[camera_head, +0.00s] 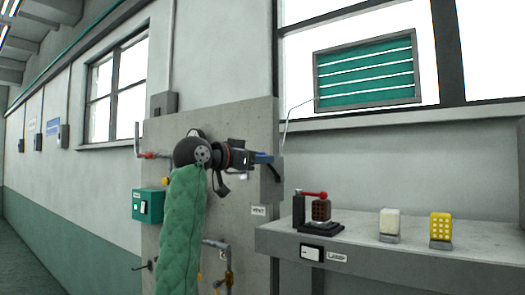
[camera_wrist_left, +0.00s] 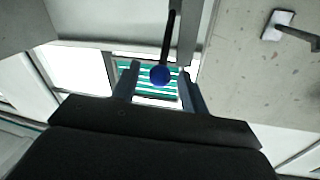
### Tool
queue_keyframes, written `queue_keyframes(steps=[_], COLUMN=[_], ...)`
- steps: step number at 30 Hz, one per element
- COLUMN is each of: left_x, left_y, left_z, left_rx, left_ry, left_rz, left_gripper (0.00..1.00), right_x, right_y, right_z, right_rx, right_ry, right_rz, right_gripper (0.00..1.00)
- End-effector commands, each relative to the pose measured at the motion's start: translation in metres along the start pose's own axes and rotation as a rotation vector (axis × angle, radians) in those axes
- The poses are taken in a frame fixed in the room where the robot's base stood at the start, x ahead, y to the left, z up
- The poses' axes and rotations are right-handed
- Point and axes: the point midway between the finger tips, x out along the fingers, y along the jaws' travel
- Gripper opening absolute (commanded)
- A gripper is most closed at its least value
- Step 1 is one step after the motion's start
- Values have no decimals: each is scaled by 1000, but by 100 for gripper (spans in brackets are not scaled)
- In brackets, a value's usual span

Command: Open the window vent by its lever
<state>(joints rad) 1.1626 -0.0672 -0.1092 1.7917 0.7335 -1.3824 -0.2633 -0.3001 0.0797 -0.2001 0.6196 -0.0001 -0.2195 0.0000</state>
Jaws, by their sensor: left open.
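The window vent (camera_head: 366,72) is a grey frame with teal slats and bright gaps between them, set in the window at upper right in the head view. A thin rod runs from its left side down behind the concrete panel. My left gripper (camera_head: 264,158) is at the panel's right edge, above the "VENT" label (camera_head: 258,211). In the left wrist view, the lever's blue ball knob (camera_wrist_left: 160,75) on a dark rod appears between the two open fingers. Whether they touch it cannot be told. The lever is mostly hidden in the head view. My right gripper is not in view.
The concrete panel (camera_head: 165,130) carries pipes and a teal box (camera_head: 147,206) at left. A grey bench (camera_head: 400,258) at right holds a red-handled press (camera_head: 318,212), a white block (camera_head: 390,222) and a yellow block (camera_head: 441,227). The space above the bench is clear.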

Motion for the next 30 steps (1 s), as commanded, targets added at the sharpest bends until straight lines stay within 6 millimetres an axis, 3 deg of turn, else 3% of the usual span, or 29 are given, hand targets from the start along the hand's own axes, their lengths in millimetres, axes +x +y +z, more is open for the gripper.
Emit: queue_keyframes(steps=[6, 16, 23, 30], left_x=[16, 18, 18, 17], left_y=[0, 0, 0, 0], left_z=[0, 1, 1, 2], left_rx=[-1, 0, 0, 0], left_ry=[0, 0, 0, 4], left_rz=[0, 0, -1, -1], left_gripper=[44, 44, 1, 0], right_x=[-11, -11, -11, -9], right_y=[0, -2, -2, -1], right_z=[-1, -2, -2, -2], right_rx=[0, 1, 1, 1], right_ry=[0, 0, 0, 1], right_rz=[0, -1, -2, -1], right_gripper=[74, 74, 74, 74])
